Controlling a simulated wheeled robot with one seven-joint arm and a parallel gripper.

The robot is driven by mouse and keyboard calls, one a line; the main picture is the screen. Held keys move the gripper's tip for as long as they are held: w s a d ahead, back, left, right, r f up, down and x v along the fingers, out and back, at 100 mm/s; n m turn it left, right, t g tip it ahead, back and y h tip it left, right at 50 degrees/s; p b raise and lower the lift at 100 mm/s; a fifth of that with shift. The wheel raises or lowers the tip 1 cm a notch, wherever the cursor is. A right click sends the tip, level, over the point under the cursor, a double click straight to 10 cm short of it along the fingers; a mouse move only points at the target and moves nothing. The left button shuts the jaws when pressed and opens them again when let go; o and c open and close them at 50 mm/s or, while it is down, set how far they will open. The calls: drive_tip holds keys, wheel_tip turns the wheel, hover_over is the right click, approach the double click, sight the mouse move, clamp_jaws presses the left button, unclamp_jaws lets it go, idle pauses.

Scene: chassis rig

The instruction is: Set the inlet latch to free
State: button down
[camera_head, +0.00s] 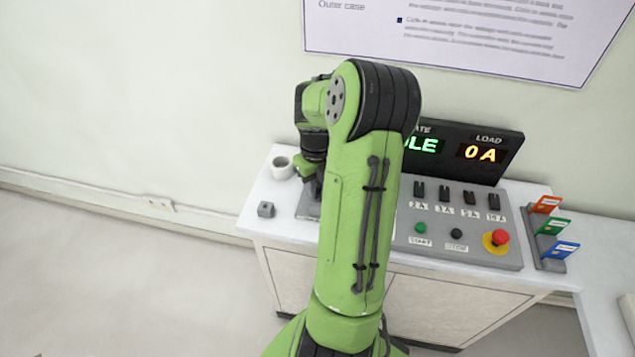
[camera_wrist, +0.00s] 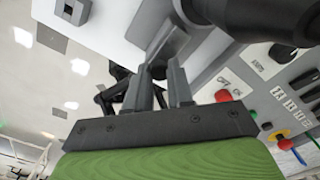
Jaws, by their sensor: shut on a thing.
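In the wrist view my gripper (camera_wrist: 160,78) is shut on a small dark knob (camera_wrist: 157,70), with one grey finger on each side of it. The knob sits at the near end of a grey metal piece (camera_wrist: 172,44) on the grey panel. This looks like the inlet latch, but no label for it can be read, and its setting cannot be told. The fingers hide part of the knob. In the head view my green arm reaches to the left end of the console and hides most of the gripper and the latch.
A red switch (camera_wrist: 222,95) and a large black cylinder (camera_wrist: 255,14) are close by on the right. The console (camera_head: 455,228) carries several dark switches and a red stop button (camera_head: 496,239).

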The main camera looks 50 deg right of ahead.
drive_tip(key=shift+s+a, duration=0.15)
drive_tip(key=shift+a, duration=0.25)
drive_tip(key=shift+d, duration=0.15)
drive_tip(key=c, duration=1)
unclamp_jaws()
drive_tip(key=shift+r, duration=0.2)
wheel_tip(320, 180, up, 15)
drive_tip(key=p, duration=0.3)
drive_tip(key=shift+r, duration=0.2)
